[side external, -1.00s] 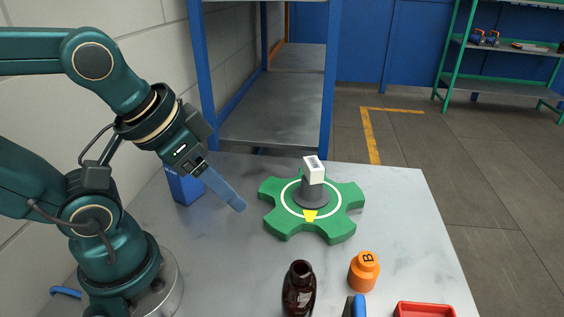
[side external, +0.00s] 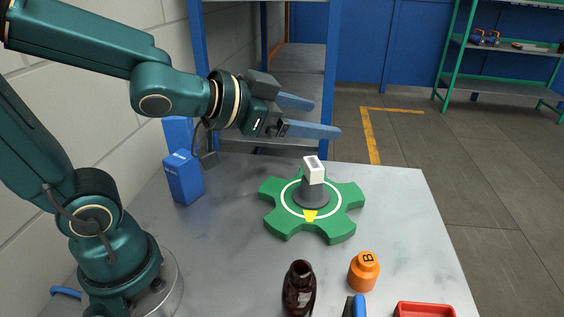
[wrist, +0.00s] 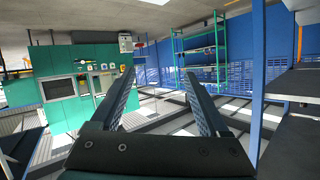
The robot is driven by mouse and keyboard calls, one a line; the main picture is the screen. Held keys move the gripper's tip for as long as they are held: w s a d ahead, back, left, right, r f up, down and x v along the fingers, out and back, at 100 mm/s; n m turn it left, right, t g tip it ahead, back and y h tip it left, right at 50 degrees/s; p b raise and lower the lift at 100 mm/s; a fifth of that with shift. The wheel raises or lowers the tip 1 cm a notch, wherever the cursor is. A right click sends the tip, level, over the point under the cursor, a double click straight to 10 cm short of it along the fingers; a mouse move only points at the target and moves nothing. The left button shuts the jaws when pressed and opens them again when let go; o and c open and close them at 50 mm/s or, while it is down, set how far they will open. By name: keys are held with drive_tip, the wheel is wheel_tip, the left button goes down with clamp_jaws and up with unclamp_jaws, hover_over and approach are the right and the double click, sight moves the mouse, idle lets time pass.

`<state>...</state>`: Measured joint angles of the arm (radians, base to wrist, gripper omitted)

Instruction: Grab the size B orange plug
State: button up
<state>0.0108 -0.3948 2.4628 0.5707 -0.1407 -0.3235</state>
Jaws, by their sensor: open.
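The orange plug (side external: 364,271), marked with a black B, stands upright on the grey table (side external: 413,203) near its front right. My gripper (side external: 327,117) is open and empty, raised above the back of the table. It points to the right and is well away from the plug, up and behind it. In the wrist view my two blue fingers (wrist: 160,85) are spread apart with nothing between them. That view looks out into the room, and the plug does not show in it.
An open dark amber bottle (side external: 299,289) stands left of the plug. A red tray (side external: 425,309) and a blue-and-black item (side external: 354,306) are cut off at the bottom edge. A green star-shaped fixture (side external: 333,225) with a grey post sits mid-table. Blue boxes (side external: 185,178) stand at back left.

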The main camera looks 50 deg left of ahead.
drive_tip(key=w+d+f+m+h, duration=0.1)
drive_tip(key=d+m+h, duration=0.1)
drive_tip(key=d, duration=0.1)
drive_tip(key=m+g+h, duration=0.4)
drive_tip(key=g+h, duration=0.1)
drive_tip(key=h, duration=0.1)
hover_over(376, 265)
drive_tip(key=s+a, duration=0.3)
drive_tip(key=a, duration=0.1)
wheel_tip(376, 265, down, 10)
drive_tip(key=shift+s+a+f, duration=0.1)
drive_tip(key=shift+f, duration=1.7)
drive_tip(key=shift+s+a+f, duration=0.1)
drive_tip(key=shift+f, duration=1.7)
drive_tip(key=shift+x, duration=3.8)
drive_tip(key=shift+w+r, duration=0.15)
drive_tip(key=shift+r, duration=0.05)
clamp_jaws()
